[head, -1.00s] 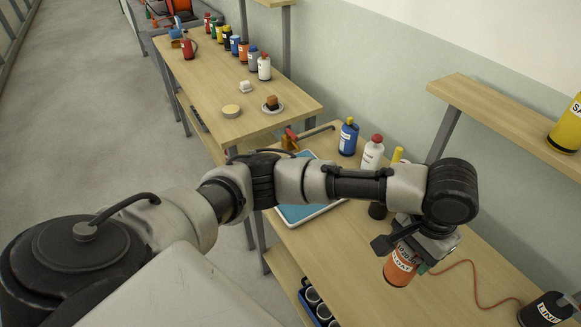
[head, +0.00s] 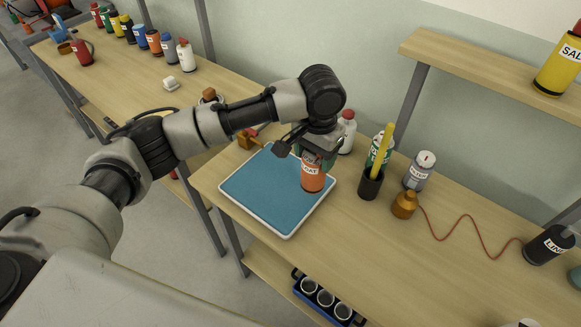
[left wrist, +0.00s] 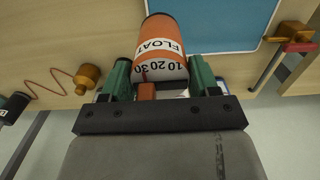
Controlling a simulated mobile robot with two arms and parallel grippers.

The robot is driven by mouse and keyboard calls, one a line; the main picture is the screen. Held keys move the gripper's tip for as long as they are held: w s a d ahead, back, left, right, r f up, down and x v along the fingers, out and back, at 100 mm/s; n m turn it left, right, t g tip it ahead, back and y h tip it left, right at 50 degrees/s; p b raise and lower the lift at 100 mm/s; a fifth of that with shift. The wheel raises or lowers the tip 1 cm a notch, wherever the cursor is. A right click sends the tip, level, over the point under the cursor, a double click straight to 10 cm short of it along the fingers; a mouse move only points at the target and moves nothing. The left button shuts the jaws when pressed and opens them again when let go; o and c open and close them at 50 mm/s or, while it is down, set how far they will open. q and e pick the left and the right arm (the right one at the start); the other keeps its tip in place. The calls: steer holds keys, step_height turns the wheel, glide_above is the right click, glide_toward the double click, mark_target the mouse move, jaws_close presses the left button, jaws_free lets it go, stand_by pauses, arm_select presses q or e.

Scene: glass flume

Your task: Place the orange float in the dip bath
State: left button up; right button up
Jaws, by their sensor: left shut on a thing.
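The orange float (head: 312,180), a short cylinder with a white FLOAT label, is held by my left gripper (head: 316,160) over the right part of the blue, white-rimmed dip bath (head: 262,195). In the left wrist view the float (left wrist: 162,42) sits between the green fingers of the left gripper (left wrist: 159,78), which is shut on it. The dip bath (left wrist: 215,25) shows there just beside the float. I cannot tell exactly how high the float is above the bath. My right gripper is out of view.
Right of the bath stand a black cup (head: 370,186) with a yellow stick, a grey bottle (head: 418,172) and a brass weight (head: 404,205) with a red cord. A white red-capped bottle (head: 347,132) is behind the float.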

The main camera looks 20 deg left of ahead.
arm_select(q)
steer(key=a+f+p, duration=0.1)
steer(key=a+f, duration=0.3)
steer(key=f, duration=0.2)
steer(key=shift+s+a+f, duration=0.15)
steer(key=shift+a+f, duration=0.15)
steer(key=shift+f, duration=0.05)
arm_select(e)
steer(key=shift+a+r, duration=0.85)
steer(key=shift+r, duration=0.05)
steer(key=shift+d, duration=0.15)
arm_select(q)
steer(key=shift+f, duration=0.1)
steer(key=o, duration=1.2)
steer(key=shift+o, duration=0.2)
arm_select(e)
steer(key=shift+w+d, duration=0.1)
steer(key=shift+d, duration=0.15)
arm_select(q)
step_height(320, 180, up, 12)
steer(key=b, duration=0.1)
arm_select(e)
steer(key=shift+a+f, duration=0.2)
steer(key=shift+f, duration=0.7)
